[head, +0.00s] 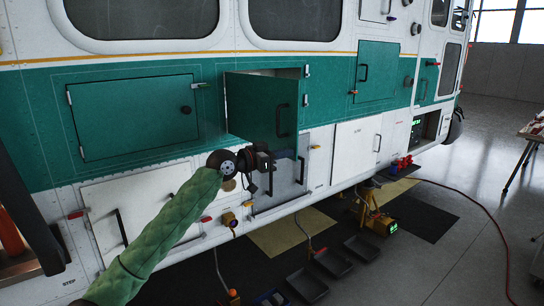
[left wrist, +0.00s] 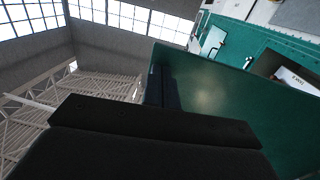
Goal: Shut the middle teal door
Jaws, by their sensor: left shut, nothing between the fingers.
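The middle teal door (head: 252,106) on the vehicle's side stands partly open. Its left edge is at the body and its free right edge, with a black handle (head: 283,120), juts out towards me. A strip of the opening shows above it. My left gripper (head: 268,160) is shut and empty, at the door's lower edge near the free corner. In the left wrist view the dark fingers (left wrist: 162,88) overlap the edge of the teal panel (left wrist: 225,105); I cannot tell whether they touch it. My right gripper is out of view.
A shut teal door (head: 130,115) is on the left and another (head: 376,72) on the right. White lower panels (head: 358,147) run beneath. Yellow equipment (head: 378,220) and dark trays (head: 332,262) stand on the floor below. A red hose (head: 480,205) crosses the open floor at right.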

